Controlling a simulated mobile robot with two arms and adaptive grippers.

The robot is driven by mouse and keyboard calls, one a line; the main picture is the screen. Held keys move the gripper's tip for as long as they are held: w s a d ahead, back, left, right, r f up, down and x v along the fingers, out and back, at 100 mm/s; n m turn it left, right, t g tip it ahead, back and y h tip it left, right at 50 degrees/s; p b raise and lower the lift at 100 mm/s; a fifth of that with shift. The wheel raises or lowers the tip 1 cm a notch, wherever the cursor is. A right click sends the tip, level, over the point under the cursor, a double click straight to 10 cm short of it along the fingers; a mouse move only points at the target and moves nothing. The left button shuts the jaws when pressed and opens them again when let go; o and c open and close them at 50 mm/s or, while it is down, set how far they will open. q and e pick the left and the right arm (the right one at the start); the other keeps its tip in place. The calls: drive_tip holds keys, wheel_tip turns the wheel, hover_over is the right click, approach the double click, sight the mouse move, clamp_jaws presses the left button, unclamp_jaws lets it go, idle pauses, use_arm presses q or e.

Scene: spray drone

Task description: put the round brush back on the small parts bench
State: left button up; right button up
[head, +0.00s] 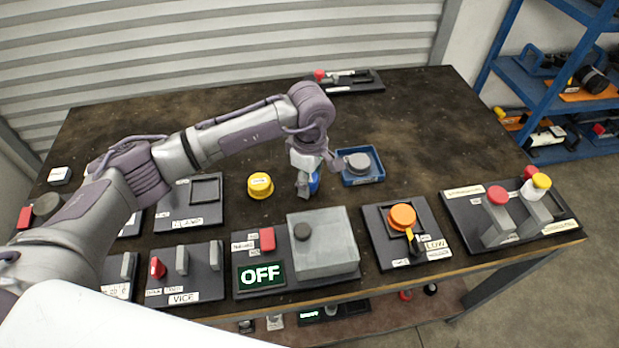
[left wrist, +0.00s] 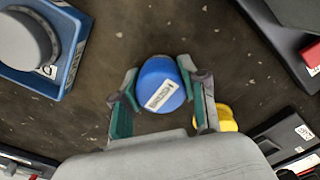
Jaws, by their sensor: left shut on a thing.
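My left gripper (head: 306,188) is over the middle of the dark bench top (head: 430,125), pointing down. Its fingers are shut on a blue round thing (head: 314,183) with a white label. In the left wrist view the blue round thing (left wrist: 160,84) sits between the two fingertips. Its label is too small to read, and I cannot tell whether it is the round brush. I cannot tell whether it touches the bench top. My right gripper is not in view.
A blue tray with a grey round piece (head: 358,162) stands right of the gripper. A yellow round piece (head: 260,185) is to its left. A grey box (head: 323,243), an OFF sign (head: 261,275) and an orange knob (head: 402,217) line the front. Free room lies behind.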

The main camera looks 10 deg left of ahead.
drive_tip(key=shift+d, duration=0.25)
use_arm(q)
drive_tip(key=shift+f, duration=0.15)
drive_tip(key=o, duration=1.1)
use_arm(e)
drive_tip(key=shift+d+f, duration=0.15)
use_arm(q)
drive_tip(key=shift+r, duration=0.4)
wheel_tip(320, 180, up, 12)
drive_tip(key=shift+f+b, duration=0.15)
drive_tip(key=shift+b, duration=0.3)
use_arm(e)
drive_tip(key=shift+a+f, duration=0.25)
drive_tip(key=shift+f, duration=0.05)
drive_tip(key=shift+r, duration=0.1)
